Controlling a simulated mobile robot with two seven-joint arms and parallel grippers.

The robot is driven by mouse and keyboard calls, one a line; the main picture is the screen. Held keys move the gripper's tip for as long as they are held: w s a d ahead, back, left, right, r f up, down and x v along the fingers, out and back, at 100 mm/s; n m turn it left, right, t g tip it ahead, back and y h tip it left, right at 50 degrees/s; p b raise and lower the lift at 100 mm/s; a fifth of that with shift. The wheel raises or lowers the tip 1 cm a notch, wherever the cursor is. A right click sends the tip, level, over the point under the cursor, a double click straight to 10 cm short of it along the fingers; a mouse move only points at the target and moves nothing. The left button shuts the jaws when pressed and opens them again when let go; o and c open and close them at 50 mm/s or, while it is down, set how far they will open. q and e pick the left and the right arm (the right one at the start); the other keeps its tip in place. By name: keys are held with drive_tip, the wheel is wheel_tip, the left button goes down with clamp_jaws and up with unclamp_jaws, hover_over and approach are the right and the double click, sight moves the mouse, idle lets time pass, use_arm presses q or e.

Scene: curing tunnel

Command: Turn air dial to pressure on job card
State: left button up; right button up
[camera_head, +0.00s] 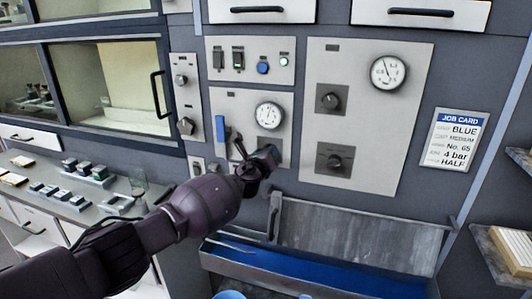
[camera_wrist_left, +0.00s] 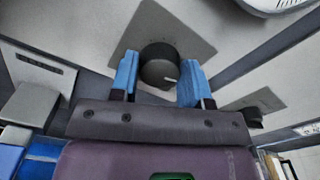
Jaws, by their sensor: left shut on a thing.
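My left gripper (camera_head: 266,158) reaches the control panel below a round white gauge (camera_head: 269,116) and is shut on a dark round dial. In the left wrist view this dial (camera_wrist_left: 159,62) sits between the two blue fingertips (camera_wrist_left: 160,80), on a grey square plate, with a pale mark on its face. In the head view my gripper hides most of it. The gauge's needle points roughly up; its numbers are too small to read. The job card (camera_head: 455,140) at right shows BLUE, No. 65, 4 bar and HALF. My right gripper is not in view.
A blue lever (camera_head: 220,128) is just left of the gauge. A larger panel to the right has another gauge (camera_head: 389,72) and two dark knobs (camera_head: 332,97), (camera_head: 335,159). A blue-lined trough (camera_head: 330,274) lies below. Shelves (camera_head: 512,250) stand at far right.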

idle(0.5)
use_arm(q)
drive_tip(key=o, duration=0.9)
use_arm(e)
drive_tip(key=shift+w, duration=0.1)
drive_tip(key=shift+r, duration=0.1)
use_arm(q)
drive_tip(key=shift+p+v, duration=0.85)
drive_tip(key=shift+v, duration=4.55)
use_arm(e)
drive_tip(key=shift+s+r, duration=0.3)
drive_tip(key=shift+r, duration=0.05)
